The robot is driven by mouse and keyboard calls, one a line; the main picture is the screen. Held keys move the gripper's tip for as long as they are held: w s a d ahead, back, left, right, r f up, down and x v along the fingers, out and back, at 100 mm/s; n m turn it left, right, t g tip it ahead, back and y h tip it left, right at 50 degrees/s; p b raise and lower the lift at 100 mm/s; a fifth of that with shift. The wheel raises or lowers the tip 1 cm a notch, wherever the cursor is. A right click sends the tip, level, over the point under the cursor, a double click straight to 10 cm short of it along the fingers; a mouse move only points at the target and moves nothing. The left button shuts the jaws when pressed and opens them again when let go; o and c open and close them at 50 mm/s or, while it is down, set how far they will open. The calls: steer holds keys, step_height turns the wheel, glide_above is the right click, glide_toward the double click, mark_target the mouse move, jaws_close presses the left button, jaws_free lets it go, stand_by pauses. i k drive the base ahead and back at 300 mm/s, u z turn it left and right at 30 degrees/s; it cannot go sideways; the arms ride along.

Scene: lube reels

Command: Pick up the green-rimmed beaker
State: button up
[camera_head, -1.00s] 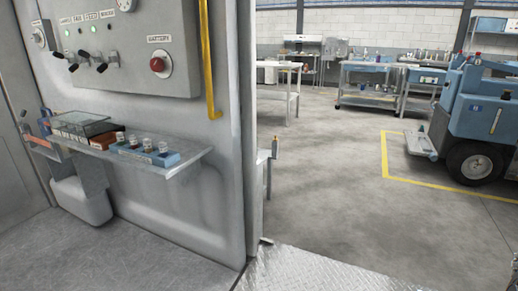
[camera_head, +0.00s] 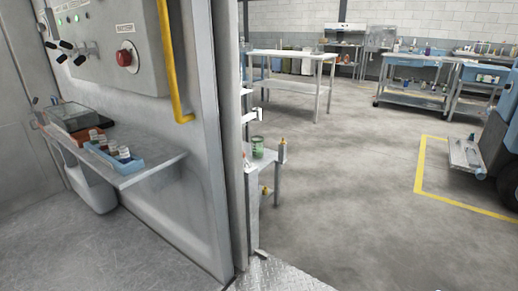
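A small green-tinted container (camera_head: 258,147), which looks like the green-rimmed beaker, stands upright on a narrow metal stand (camera_head: 262,163) just beyond the doorway edge, in the middle of the head view. It is too small to make out its rim clearly. The door frame hides the left part of the stand. My gripper does not show in this view.
On the left, a wall shelf (camera_head: 160,164) holds a blue tray (camera_head: 128,164) with several small jars. A control panel with a red button (camera_head: 124,58) and a yellow handrail (camera_head: 172,80) are above. Beyond the doorway the concrete floor (camera_head: 350,190) is open, with workbenches behind and a blue vehicle at right.

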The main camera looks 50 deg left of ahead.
mark_target(258, 147)
steer(key=u, duration=0.25)
steer(key=i, duration=1.05)
steer(key=u, duration=0.9)
steer(key=i, duration=0.85)
steer(key=u, duration=0.9)
steer(key=i, duration=0.5)
steer(key=u, duration=0.25)
